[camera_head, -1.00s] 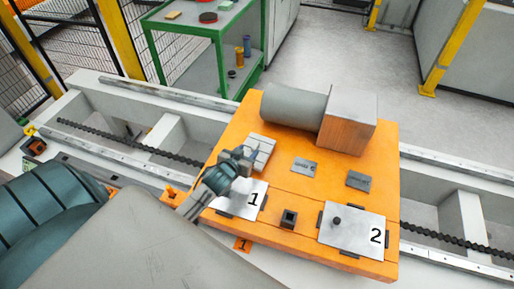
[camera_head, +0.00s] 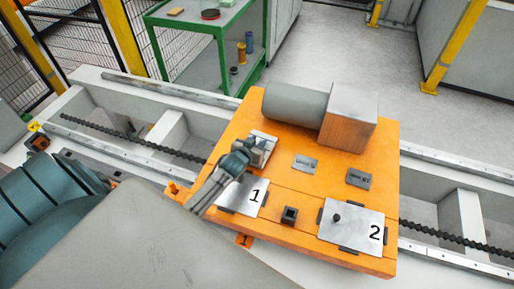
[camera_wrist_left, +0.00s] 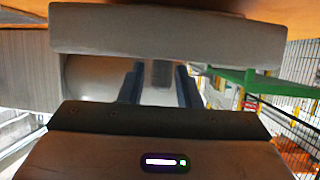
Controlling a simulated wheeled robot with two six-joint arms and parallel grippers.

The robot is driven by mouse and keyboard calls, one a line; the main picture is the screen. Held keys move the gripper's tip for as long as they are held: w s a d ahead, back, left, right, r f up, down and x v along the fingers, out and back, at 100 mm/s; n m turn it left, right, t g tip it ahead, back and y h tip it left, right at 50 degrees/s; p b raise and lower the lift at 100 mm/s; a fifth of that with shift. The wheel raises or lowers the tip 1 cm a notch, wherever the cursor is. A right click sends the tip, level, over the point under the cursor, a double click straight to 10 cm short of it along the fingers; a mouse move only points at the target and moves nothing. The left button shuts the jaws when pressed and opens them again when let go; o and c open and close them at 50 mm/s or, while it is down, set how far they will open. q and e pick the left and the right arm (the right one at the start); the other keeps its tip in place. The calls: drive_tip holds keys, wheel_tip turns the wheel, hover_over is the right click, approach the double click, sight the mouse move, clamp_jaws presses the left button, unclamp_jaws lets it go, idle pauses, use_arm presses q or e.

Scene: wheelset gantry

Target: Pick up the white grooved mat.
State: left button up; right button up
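The white grooved mat (camera_head: 267,141) lies on the orange plate, left of centre and in front of the grey cylinder. My left gripper (camera_head: 248,151) is at its near left side and hides part of it in the head view. In the left wrist view, the two dark fingers (camera_wrist_left: 159,82) stand apart, so the gripper is open. A wide pale bar (camera_wrist_left: 168,35), seemingly the mat's edge, lies across the view at the fingertips. I cannot tell whether they touch it. A small grey piece shows between the fingers. My right gripper is not in view.
The orange plate (camera_head: 285,225) carries the grey cylinder (camera_head: 295,103) with a box (camera_head: 350,115), pads marked 1 (camera_head: 240,198) and 2 (camera_head: 350,225), a small dark square socket (camera_head: 289,215) and two small grey plates. A green table (camera_head: 215,60) stands behind.

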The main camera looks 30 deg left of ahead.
use_arm(q)
clamp_jaws()
